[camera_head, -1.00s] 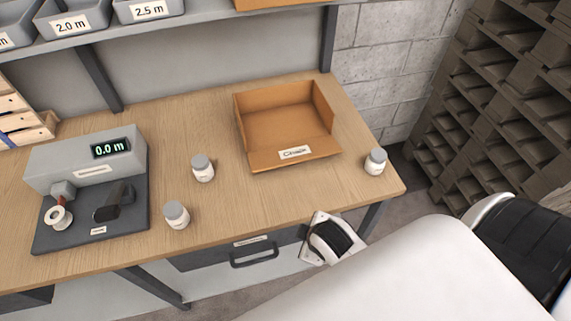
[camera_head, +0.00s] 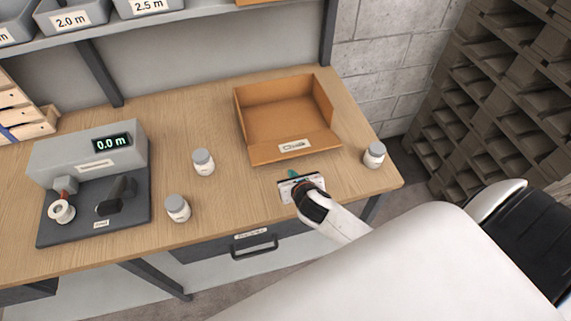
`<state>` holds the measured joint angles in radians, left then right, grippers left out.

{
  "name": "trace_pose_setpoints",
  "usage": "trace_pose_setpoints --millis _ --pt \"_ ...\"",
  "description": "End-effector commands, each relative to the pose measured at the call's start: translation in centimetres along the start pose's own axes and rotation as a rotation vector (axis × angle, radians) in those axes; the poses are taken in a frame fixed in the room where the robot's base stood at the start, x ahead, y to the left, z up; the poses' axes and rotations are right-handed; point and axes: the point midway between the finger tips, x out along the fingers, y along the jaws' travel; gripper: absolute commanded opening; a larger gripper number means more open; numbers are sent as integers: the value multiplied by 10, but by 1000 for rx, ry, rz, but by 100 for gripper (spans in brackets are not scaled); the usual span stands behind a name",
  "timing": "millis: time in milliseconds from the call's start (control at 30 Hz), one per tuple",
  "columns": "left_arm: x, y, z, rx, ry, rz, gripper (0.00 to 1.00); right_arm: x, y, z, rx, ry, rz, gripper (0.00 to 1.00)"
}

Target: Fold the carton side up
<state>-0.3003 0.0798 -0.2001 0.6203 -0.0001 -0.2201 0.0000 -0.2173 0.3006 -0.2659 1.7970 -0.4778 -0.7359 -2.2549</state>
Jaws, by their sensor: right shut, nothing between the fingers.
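An open orange-brown carton (camera_head: 284,120) sits on the right half of the wooden workbench. Its back, left and right walls stand up. Its front side, with a white label (camera_head: 294,146), lies folded down toward the bench's front edge. My right gripper (camera_head: 292,175) is shut and empty just in front of that folded side, low over the bench top. A small teal part shows at its tip; whether the tip touches the carton I cannot tell. My left gripper is not in view.
White jars with grey lids stand left of the carton (camera_head: 203,162), at front left (camera_head: 178,208) and at the right bench edge (camera_head: 374,154). A grey device reading 0.0 m (camera_head: 92,165) stands at left. A drawer handle (camera_head: 254,243) juts below the wooden bench (camera_head: 236,200).

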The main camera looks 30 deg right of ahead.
Motion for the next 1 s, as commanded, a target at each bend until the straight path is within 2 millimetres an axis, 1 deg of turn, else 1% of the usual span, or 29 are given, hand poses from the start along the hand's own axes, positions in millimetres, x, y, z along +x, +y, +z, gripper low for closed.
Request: trace_pose_setpoints --millis 300,500,700,1000 --pt "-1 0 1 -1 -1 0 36 54 0 0 7 -3 2 0" --pt "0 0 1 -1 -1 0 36 80 0 0 7 -2 1 0" --pt "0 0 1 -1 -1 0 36 90 0 0 7 -3 0 0" --pt "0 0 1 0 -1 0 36 91 0 0 7 -2 0 0"
